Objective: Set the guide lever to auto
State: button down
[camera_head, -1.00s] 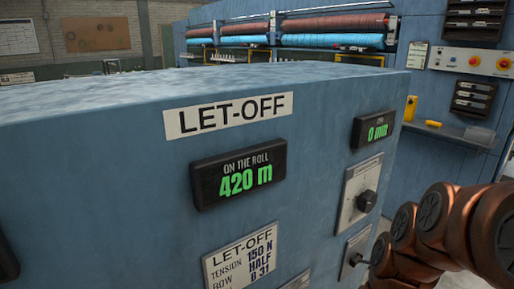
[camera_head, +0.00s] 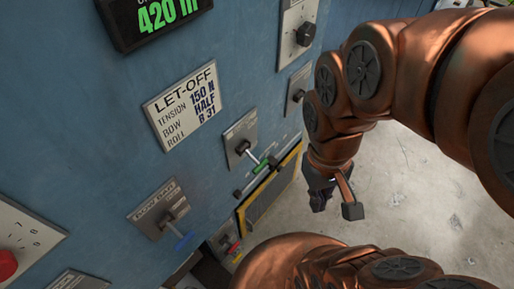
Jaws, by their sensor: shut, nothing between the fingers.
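On the blue machine's front, a lever with a green grip (camera_head: 262,165) sticks out from a small grey plate whose label I cannot read. A small red lever (camera_head: 233,248) is lower down, partly near my arm. I cannot tell from the labels which is the guide lever. My gripper (camera_head: 322,199) is shut and empty, pointing down to the right of the green-grip lever, apart from the panel.
The let-off label plate (camera_head: 186,105) and 420 m display (camera_head: 160,14) are above the levers. A dial (camera_head: 305,34) is at upper right of the panel, a red button (camera_head: 5,264) at lower left. Bare concrete floor (camera_head: 410,190) lies right of the machine.

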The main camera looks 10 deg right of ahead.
aim_at(252, 157)
jog(key=z, duration=1.2)
jog(key=k, duration=1.3)
jog(key=u, duration=1.35)
